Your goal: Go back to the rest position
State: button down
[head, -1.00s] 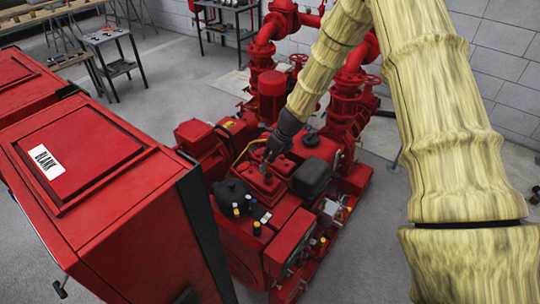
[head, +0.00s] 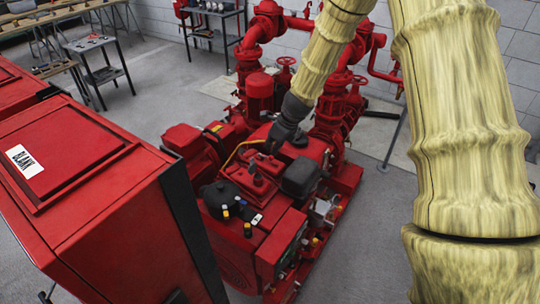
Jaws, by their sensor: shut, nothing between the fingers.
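My gripper (head: 270,145) shows at the end of my cream-sleeved arm, near the middle of the head view. It is small and dark, points down and appears above the top of the red fire pumpset (head: 262,185). Its fingers look shut with nothing between them. I cannot tell the exact gap between the fingertips and the engine top below. The arm hides part of the red pipes behind.
A red cabinet (head: 95,215) with a "BLANK" label stands close on the left. Red pipes and valves (head: 340,105) rise behind the pumpset. Small metal tables (head: 100,65) stand at the back left. Grey floor is clear between tables and pumpset.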

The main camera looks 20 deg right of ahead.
jog(key=s+f+n+g+h, duration=0.1)
jog(key=s+f+n, duration=0.3)
jog(key=s+f, duration=0.2)
jog(key=s+f+n+g+h, duration=0.1)
jog(key=s+f+n, duration=0.3)
jog(key=s+f, duration=0.2)
jog(key=s+f+n+h, duration=0.1)
jog(key=s+f+n, duration=0.3)
jog(key=s+f, duration=0.3)
jog(key=shift+s+a+n+g, duration=0.15)
jog(key=shift+s+n+g, duration=0.2)
jog(key=shift+s, duration=0.4)
jog(key=s+a+f+n, duration=0.25)
jog(key=s+n, duration=0.25)
jog(key=s, duration=0.3)
jog(key=s+a+f+n+g, duration=0.1)
jog(key=s+a+f+n, duration=0.1)
jog(key=s+f+n, duration=0.45)
jog(key=s+a+n, duration=0.2)
jog(key=s+n, duration=0.2)
jog(key=s, duration=0.6)
notch_tip(320, 180, down, 7)
jog(key=b, duration=0.7)
jog(key=shift+s+a+r+n, duration=0.15)
jog(key=shift+a+n, duration=0.15)
jog(key=shift+a, duration=0.1)
